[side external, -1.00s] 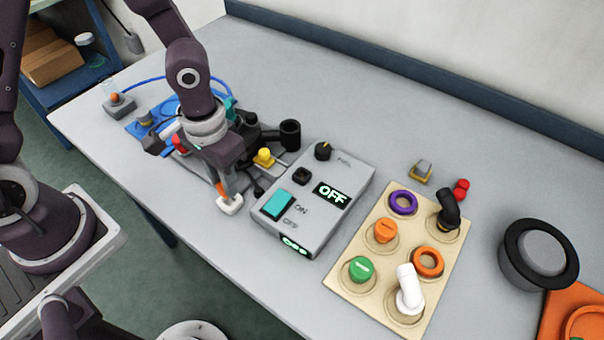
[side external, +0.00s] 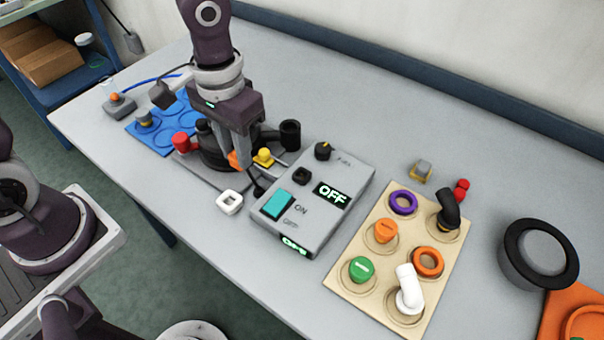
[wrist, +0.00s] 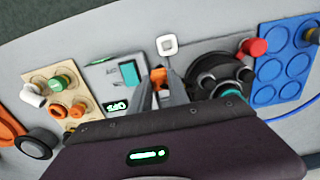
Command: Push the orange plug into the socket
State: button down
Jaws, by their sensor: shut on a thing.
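The orange plug (side external: 236,159) is between the fingers of my gripper (side external: 241,162), in the air near the left side of the grey box. In the wrist view the plug (wrist: 158,75) shows between the fingertips of my gripper (wrist: 158,85). The fingers are shut on it and hide part of it. A white square piece (side external: 229,203) with a hollow middle lies on the table, apart from the plug; it also shows in the wrist view (wrist: 167,45). A small black square fitting (side external: 302,176) sits on top of the box. I cannot tell which is the socket.
The grey box (side external: 325,228) has a teal switch (side external: 277,206) and an "OFF" display. A black valve assembly (side external: 215,155) with red and yellow parts stands behind my gripper. A wooden board (side external: 340,275) with coloured fittings is at right. The table's front left is clear.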

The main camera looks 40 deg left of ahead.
jog(key=w+d, duration=0.7)
jog(key=w, duration=0.1)
jog(key=shift+w+d, duration=0.15)
jog(key=shift+w, duration=0.25)
jog(key=shift+f, duration=2.25)
jog(key=shift+f, duration=0.15)
jog(key=shift+f, duration=0.75)
jog(key=c, duration=1.2)
grip_release()
jog(key=shift+o, duration=0.6)
